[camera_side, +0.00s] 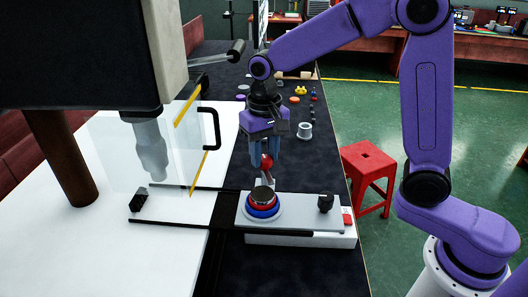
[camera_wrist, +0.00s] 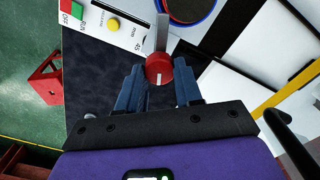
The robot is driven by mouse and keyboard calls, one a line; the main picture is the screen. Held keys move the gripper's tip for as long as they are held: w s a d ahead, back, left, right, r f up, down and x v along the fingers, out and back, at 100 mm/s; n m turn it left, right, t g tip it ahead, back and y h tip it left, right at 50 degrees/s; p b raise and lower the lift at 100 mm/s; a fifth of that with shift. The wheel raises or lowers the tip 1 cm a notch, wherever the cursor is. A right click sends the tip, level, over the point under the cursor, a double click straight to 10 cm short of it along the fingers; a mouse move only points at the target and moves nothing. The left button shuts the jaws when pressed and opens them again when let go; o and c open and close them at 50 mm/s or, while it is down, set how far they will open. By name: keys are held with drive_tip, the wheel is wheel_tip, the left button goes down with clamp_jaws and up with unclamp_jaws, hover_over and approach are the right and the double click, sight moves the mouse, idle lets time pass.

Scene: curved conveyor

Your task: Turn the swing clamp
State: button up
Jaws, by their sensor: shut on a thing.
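The swing clamp has a red round knob (camera_wrist: 159,70) with a white mark and a grey metal arm (camera_wrist: 162,32) reaching from it toward the ringed fixture. In the side view the red knob (camera_side: 267,161) shows between my fingers, just behind the fixture. My gripper (camera_side: 266,153) points down with its blue fingers on either side of the knob, shut on it. In the wrist view my gripper (camera_wrist: 159,78) has a finger left and right of the knob. My fingers partly hide the clamp in the side view.
The fixture stands on a white slide plate (camera_side: 300,211) with a black knob (camera_side: 325,203). A clear guard with a black handle (camera_side: 211,129) stands left. A control panel (camera_wrist: 113,25) has red, green and yellow buttons. A red stool (camera_side: 368,166) stands right. Small parts lie behind.

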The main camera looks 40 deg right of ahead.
sight(265, 157)
drive_tip(key=shift+m, duration=1.9)
drive_tip(key=o, duration=1)
drive_tip(key=shift+d, duration=0.1)
drive_tip(key=shift+o, duration=0.2)
drive_tip(key=shift+r, duration=0.1)
wheel_tip(265, 157, up, 7)
drive_tip(key=shift+r, duration=0.2)
